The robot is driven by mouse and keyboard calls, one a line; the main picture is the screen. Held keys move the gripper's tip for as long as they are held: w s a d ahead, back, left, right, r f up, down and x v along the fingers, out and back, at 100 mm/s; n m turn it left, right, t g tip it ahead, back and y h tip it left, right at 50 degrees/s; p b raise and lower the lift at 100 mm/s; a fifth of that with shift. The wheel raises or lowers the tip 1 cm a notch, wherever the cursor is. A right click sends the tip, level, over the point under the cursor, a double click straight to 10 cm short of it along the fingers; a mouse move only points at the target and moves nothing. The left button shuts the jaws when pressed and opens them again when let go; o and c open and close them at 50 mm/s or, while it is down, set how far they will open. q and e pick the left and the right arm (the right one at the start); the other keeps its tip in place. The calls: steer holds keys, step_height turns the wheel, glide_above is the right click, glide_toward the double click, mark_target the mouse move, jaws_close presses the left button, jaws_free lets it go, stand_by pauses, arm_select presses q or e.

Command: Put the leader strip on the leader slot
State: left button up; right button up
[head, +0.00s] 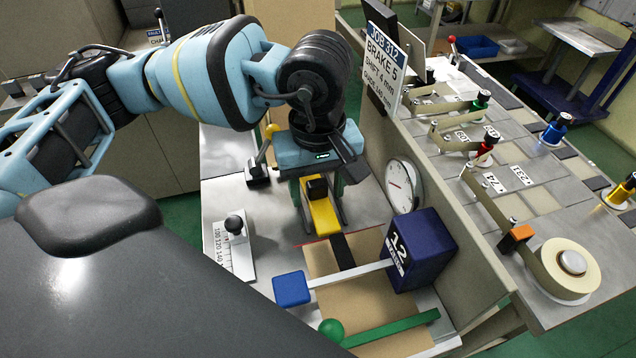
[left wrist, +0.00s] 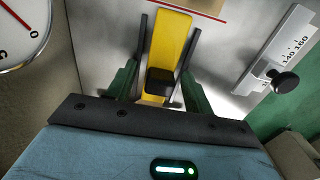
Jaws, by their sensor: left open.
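A yellow strip (head: 323,216) with a black block (head: 317,188) on it is at the front bench, beside the brown board. It looks like the leader strip, though no label shows. My left gripper (head: 323,224) points down over it, with a finger on either side. In the left wrist view the yellow strip (left wrist: 168,42) and its black block (left wrist: 160,82) lie between the open fingers (left wrist: 168,32), with gaps visible at the sides. A black bar (head: 342,252) lies on the board just past the strip's end. I cannot tell which part is the leader slot. My right gripper is not in view.
A white bar with a blue end block (head: 291,289) and a navy weight marked 12 (head: 418,248) crosses the brown board (head: 320,262). A green bar (head: 390,328) lies nearer. A dial (head: 402,186) and a scale with a black knob (head: 235,225) flank the gripper.

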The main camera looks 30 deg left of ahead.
mark_target(317, 184)
arm_select(q)
steer(key=shift+r, duration=0.25)
step_height(317, 184, up, 12)
stand_by(0.4)
steer(key=shift+f, duration=0.1)
steer(key=shift+c, duration=0.4)
stand_by(0.6)
